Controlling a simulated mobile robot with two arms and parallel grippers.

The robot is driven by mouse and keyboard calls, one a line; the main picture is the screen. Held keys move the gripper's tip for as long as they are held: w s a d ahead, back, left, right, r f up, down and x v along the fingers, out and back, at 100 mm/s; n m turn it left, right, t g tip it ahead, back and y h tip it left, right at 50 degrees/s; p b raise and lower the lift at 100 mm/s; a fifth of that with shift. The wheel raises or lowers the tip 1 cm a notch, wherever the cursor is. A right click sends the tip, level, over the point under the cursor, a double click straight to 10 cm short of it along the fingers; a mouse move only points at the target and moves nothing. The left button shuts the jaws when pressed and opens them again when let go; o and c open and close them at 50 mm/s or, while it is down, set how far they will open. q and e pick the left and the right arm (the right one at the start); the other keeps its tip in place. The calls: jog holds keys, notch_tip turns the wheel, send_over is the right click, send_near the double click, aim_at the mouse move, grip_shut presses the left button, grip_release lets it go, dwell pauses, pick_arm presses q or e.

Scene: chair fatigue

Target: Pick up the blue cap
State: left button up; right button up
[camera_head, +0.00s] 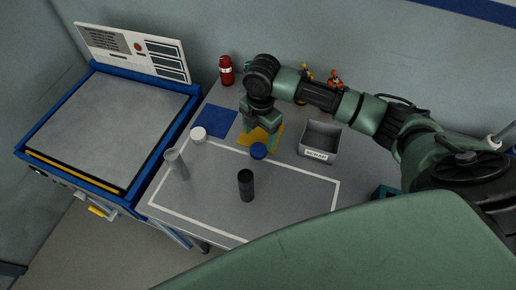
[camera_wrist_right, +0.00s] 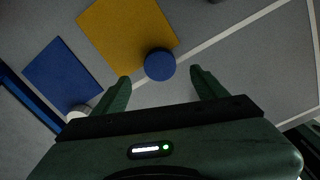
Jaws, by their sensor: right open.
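The blue cap (camera_head: 258,151) is a small round disc on the grey table, at the near edge of the yellow square (camera_head: 246,139). In the right wrist view the blue cap (camera_wrist_right: 160,65) lies just beyond the fingertips, between their lines and overlapping the yellow square's corner. My right gripper (camera_head: 261,144) reaches down over the yellow square beside the cap; in the wrist view its two fingers (camera_wrist_right: 160,80) are spread apart with nothing between them. My left gripper is not seen.
A white cap (camera_head: 198,133) sits near the blue square (camera_head: 216,121). A black cylinder (camera_head: 246,186) and a clear grey container (camera_head: 176,163) stand on the table. A grey labelled bin (camera_head: 321,140) is right of the gripper. A red bottle (camera_head: 226,70) stands behind.

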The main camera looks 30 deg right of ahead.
aim_at(258, 149)
notch_tip(258, 149, down, 6)
jog(key=shift+a+f+p, duration=0.15)
jog(key=shift+f+p, duration=0.05)
jog(key=shift+p, duration=0.75)
jog(key=shift+w+f, duration=0.1)
jog(key=shift+f, duration=0.3)
jog(key=c, duration=1.4)
